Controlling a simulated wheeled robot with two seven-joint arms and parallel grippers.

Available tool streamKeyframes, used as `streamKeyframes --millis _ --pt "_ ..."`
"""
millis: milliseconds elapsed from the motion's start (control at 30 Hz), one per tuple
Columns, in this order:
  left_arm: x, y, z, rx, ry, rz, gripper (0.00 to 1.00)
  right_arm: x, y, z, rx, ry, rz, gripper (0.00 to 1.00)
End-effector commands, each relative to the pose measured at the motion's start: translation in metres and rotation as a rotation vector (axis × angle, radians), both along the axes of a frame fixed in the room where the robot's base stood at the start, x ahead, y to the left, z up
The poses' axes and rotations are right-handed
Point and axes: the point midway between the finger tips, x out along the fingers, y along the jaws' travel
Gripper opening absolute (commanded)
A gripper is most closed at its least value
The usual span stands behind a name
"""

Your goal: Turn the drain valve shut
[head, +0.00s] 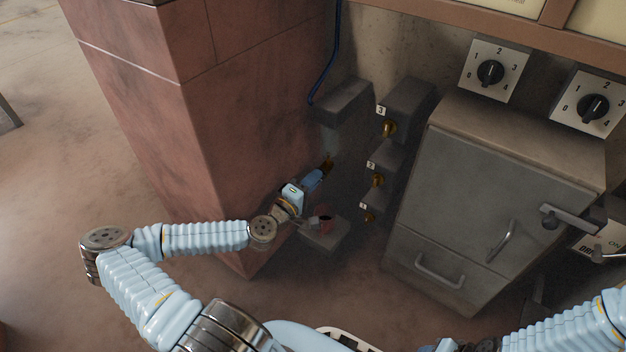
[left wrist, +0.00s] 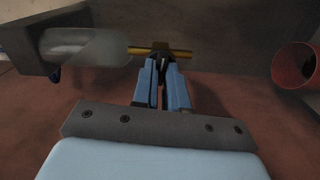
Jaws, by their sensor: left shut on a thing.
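The drain valve is a small brass piece (head: 329,160) under a dim, clear bowl (head: 329,138) in the corner beside the brick pillar. In the left wrist view its brass stem (left wrist: 183,52) runs from the cloudy bowl (left wrist: 85,47) toward the right. My left gripper (head: 324,169) reaches up to it from below. In the left wrist view its blue fingers (left wrist: 160,62) are shut on the valve's dark-and-brass middle. The fingertips hide part of it, and I cannot tell how far it is turned. My right gripper is not in view; only part of that arm shows at lower right.
A red cup (head: 325,221) stands on a grey ledge (head: 323,239) below the valve. Brass knobs on numbered grey blocks (head: 389,129) are to the right. A grey cabinet (head: 490,190) with handles stands farther right, below dials (head: 490,73). The brick pillar (head: 240,130) bounds the left.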

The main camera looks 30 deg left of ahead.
Motion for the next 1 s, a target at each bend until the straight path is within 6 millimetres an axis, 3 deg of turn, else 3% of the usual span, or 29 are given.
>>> streamKeyframes --millis 300,800,833,1000 --pt "-0.0002 0.0012 -0.0009 -0.106 0.009 0.003 0.00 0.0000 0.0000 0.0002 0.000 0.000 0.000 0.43" --pt "-0.0002 0.0014 -0.0013 -0.125 0.012 0.004 0.00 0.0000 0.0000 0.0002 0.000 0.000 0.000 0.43" --pt "-0.0002 0.0015 -0.0014 -0.125 0.012 0.004 0.14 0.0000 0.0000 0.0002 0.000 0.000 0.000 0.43" --pt "-0.0001 0.0010 -0.0010 -0.124 0.012 0.003 0.38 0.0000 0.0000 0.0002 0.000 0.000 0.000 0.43"
